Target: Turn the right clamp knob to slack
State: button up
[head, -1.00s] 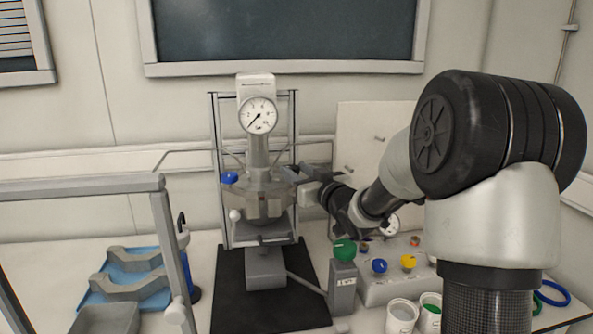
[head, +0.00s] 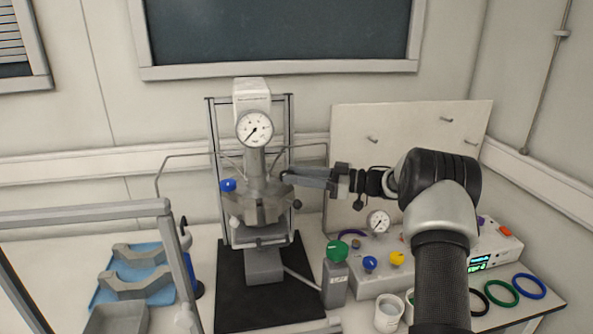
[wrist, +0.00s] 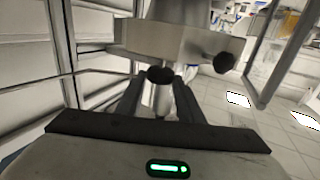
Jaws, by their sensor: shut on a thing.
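The reactor (head: 262,203) stands on a black mat in the head view, with a gauge (head: 254,129) above it and a blue knob (head: 228,185) on its left. My gripper (head: 289,178) reaches in level from the right to the clamp at the reactor's upper right side. In the wrist view my gripper (wrist: 160,88) has its two fingers either side of a dark round knob (wrist: 160,75), the right clamp knob, and is shut on it. The fingers hide most of this knob in the head view. A second dark knob (wrist: 226,62) sticks out of the metal body beside it.
Coloured rings (head: 529,286) lie at the right. A grey frame (head: 90,212) and blue tray (head: 160,289) are at the left.

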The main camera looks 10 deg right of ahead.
jog(key=shift+w+f+n+g+y, duration=0.15)
jog(key=shift+n+g+y, duration=0.1)
jog(key=shift+n+g, duration=0.4)
jog(key=shift+w+r+n+g+y, duration=0.1)
jog(key=shift+n+g+y, duration=0.2)
jog(key=shift+g, duration=0.55)
jog(key=shift+n+g, duration=0.35)
jog(key=shift+g, duration=0.15)
jog(key=o, duration=1.1)
jog(key=shift+d, duration=0.15)
